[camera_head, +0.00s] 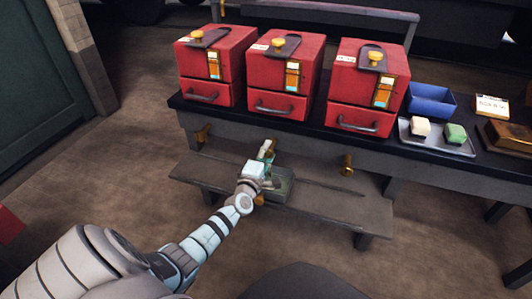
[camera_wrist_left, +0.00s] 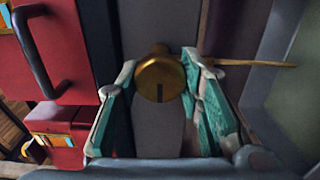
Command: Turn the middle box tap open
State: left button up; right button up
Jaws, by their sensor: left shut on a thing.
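The middle box (camera_head: 286,72) is red and stands on the bench between two like red boxes. Its brass tap (camera_wrist_left: 160,78) shows in the wrist view as a round knob with a dark slot, between the green-padded fingers. In the head view the middle tap (camera_head: 271,146) is mostly hidden behind my left gripper (camera_head: 266,155). My left gripper, also in the wrist view (camera_wrist_left: 160,66), is shut on this tap, one finger on each side.
The left tap (camera_head: 203,136) and right tap (camera_head: 347,165) stick out from the bench front. A low shelf (camera_head: 320,203) with a grey tray (camera_head: 281,187) lies below. A blue bin (camera_head: 431,101) and a tray (camera_head: 439,144) with two blocks sit at right.

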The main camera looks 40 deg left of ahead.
pick_arm(q)
jog(key=shift+f, duration=0.1)
jog(key=o, duration=1.1)
jog(key=shift+o, duration=0.2)
jog(key=v, duration=1.2)
